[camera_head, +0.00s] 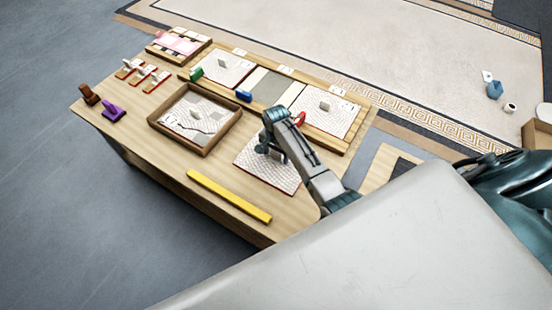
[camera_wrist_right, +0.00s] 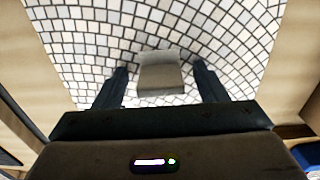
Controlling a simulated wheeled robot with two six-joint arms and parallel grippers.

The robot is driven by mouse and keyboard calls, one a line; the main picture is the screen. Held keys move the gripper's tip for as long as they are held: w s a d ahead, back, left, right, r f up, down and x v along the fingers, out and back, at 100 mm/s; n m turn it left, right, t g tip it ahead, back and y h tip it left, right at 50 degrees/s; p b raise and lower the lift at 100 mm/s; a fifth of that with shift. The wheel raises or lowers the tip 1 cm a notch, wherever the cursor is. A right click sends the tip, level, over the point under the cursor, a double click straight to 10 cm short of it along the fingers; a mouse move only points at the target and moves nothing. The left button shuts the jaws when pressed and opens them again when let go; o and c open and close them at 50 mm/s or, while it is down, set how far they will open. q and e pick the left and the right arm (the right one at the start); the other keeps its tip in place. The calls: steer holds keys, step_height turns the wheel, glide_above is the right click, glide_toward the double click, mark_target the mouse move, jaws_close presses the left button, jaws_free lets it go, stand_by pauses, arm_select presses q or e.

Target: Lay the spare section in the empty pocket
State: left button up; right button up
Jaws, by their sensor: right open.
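The spare section is a white mosaic panel (camera_head: 268,172) with a thin reddish edge, lying flat on the table in front of the long wooden frame. In the right wrist view, its white tiles (camera_wrist_right: 90,45) and pale block-like grip (camera_wrist_right: 160,78) show. My right gripper (camera_head: 272,148) is over this panel, its open fingers (camera_wrist_right: 160,82) on either side of the grip, with gaps visible. The long frame (camera_head: 351,150) holds a mosaic panel at each end. Between them is the empty pocket (camera_head: 268,88), with a grey floor. My left gripper is not in view.
A wooden tray (camera_head: 207,151) with mosaic pieces stands left of the section. A yellow bar (camera_head: 228,195) lies near the front edge. A blue block (camera_head: 243,96), a green block (camera_head: 196,74) and a red item (camera_head: 300,118) are by the frame.

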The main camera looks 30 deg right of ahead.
steer(key=c, duration=1.3)
jaws_close()
steer(key=shift+r, duration=0.2)
